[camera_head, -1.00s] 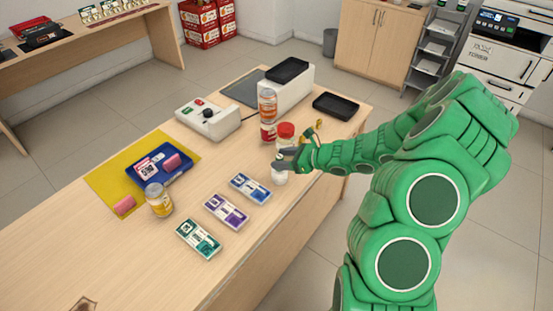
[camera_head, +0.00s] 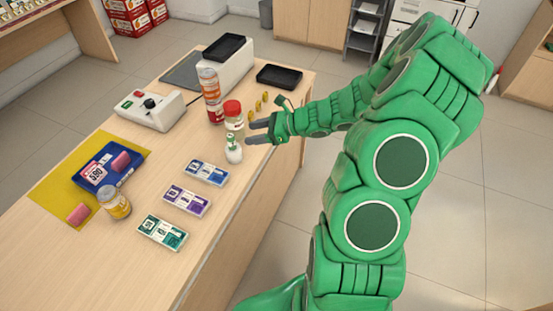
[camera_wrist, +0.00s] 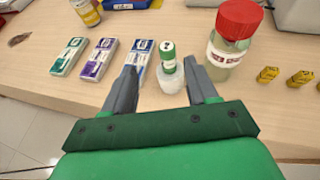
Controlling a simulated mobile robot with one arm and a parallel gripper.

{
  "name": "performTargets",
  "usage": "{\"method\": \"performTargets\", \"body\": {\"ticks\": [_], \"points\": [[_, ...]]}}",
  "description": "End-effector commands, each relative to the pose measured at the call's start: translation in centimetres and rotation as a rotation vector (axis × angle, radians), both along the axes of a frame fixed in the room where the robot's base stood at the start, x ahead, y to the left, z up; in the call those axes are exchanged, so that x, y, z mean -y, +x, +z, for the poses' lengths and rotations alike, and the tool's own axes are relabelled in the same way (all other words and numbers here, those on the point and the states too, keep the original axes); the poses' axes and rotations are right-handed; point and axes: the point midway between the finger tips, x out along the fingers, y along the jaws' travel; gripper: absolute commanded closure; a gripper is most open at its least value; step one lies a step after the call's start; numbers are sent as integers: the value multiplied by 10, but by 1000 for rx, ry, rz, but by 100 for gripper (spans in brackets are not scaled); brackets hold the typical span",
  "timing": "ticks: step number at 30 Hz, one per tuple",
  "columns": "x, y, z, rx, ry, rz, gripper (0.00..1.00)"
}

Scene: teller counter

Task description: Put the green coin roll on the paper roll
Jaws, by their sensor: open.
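The green coin roll (camera_head: 231,142), with a pale band, stands upright on top of the white paper roll (camera_head: 233,155) near the counter's right edge. In the wrist view the green coin roll (camera_wrist: 167,58) rests on the white paper roll (camera_wrist: 170,82). My gripper (camera_head: 251,132) is open and empty, just right of the stack. In the wrist view my gripper (camera_wrist: 163,68) has its fingers spread, with the stack showing between them and space on both sides. I cannot tell how exactly the coin roll is centred.
Small yellow rolls (camera_wrist: 268,74) stand beside the jar. Blue (camera_head: 207,172), purple (camera_head: 187,200) and green (camera_head: 162,232) banknote bundles lie nearer. Bare counter lies at the front.

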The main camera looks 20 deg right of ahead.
Motion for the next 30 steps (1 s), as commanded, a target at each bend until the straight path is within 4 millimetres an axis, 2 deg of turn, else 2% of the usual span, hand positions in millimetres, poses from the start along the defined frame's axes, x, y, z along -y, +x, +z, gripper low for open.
{"method": "performTargets", "body": {"ticks": [8,15,24,30], "points": [[-54,-35,52,150,-114,260,42],[-92,-80,90,281,-225,505,42],[-119,-144,121,417,-371,804,42],[-125,-189,136,488,-469,997,42]]}}
